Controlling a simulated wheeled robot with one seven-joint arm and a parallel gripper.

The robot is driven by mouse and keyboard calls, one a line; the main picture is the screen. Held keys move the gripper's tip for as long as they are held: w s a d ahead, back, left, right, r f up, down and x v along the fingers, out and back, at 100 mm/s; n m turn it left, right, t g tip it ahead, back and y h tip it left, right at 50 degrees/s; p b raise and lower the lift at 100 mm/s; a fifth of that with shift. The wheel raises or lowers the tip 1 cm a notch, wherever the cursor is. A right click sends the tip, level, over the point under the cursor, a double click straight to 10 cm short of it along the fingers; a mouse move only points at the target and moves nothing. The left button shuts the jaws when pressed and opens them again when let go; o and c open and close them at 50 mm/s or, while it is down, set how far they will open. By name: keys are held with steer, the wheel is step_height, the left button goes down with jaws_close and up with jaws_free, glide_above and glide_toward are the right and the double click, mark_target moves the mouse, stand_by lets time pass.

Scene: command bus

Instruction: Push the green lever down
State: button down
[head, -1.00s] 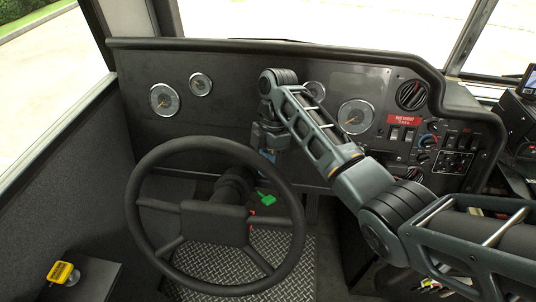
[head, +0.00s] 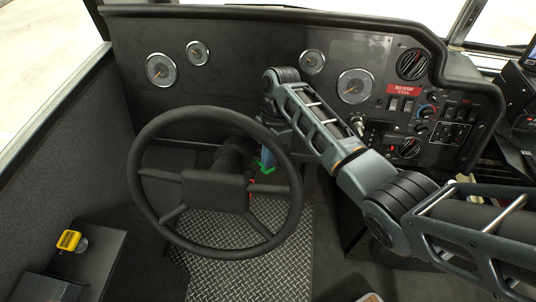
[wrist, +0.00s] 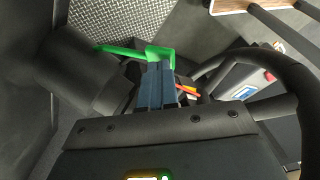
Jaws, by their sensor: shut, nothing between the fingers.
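The green lever (head: 264,169) sticks out from the steering column, just right of the wheel hub in the head view. In the wrist view the green lever (wrist: 160,54) runs from the dark column to a flat green end. My gripper (head: 267,158) is shut, with nothing in it, and points down at the lever's flat end. In the wrist view the gripper's blue fingertips (wrist: 154,68) overlap the green end; I cannot tell whether they touch it. The fingers partly hide the lever in the head view.
The steering wheel (head: 147,130) rings the column, its right rim close beside my gripper. A small red lever (head: 251,182) sits just below the green one. The dashboard (head: 240,80) with gauges stands behind. Patterned metal floor (head: 235,255) lies below.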

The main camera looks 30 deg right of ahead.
mark_target(272, 170)
steer(key=s+t, duration=0.1)
steer(key=f+t, duration=0.1)
steer(key=t, duration=0.1)
steer(key=shift+s+f, duration=0.25)
steer(key=shift+s, duration=0.15)
steer(key=shift+s+f+n+t, duration=0.3)
steer(key=shift+s+f+t, duration=0.15)
steer(key=shift+f+t, duration=0.15)
steer(key=shift+t, duration=0.7)
steer(key=shift+s+d+f+b, duration=0.1)
steer(key=shift+s+f+b, duration=0.3)
steer(key=shift+f, duration=0.45)
steer(key=shift+s+d+f+b, duration=0.1)
steer(key=shift+s+f+b, duration=0.3)
steer(key=shift+f, duration=0.4)
steer(key=shift+s+f+b, duration=0.3)
steer(key=shift+s+f, duration=0.1)
steer(key=shift+f, duration=0.45)
steer(key=shift+s+f+y, duration=0.1)
steer(key=shift+f+y, duration=0.05)
steer(key=shift+y, duration=0.15)
steer(key=v, duration=0.8)
steer(key=shift+r, duration=0.2)
